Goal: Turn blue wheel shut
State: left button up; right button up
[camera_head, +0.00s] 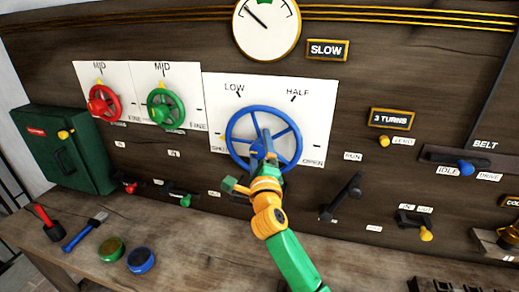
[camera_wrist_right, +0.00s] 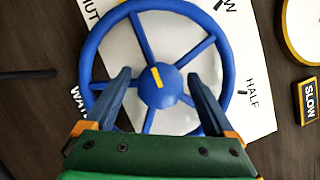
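The blue wheel (camera_head: 300,141) is mounted on a white plate (camera_head: 310,108) marked SHUT, LOW, HALF and OPEN. In the right wrist view the wheel (camera_wrist_right: 168,97) fills the upper middle, with a yellow mark on its hub. My right gripper (camera_head: 263,146) is in front of the wheel's hub and lower half in the head view. In the wrist view its two fingers (camera_wrist_right: 160,77) are apart, one on each side of the hub. I cannot tell whether they touch the spokes. My left gripper is not in view.
A red wheel (camera_head: 91,105) and a green wheel (camera_head: 152,108) are on plates to the left. A green box (camera_head: 95,150) is at far left. Small levers line the panel below. Tools and two round tins (camera_head: 141,260) lie on the bench (camera_head: 185,240). A gauge (camera_head: 267,38) is above.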

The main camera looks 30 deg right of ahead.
aim_at(261, 155)
jog(key=b+v, duration=0.1)
jog(key=v, duration=0.5)
jog(key=shift+s+a+f, duration=0.15)
jog(key=shift+s+a, duration=0.05)
jog(key=shift+s, duration=0.1)
jog(key=shift+s+a, duration=0.15)
jog(key=shift+s, duration=0.15)
jog(key=shift+w, duration=0.1)
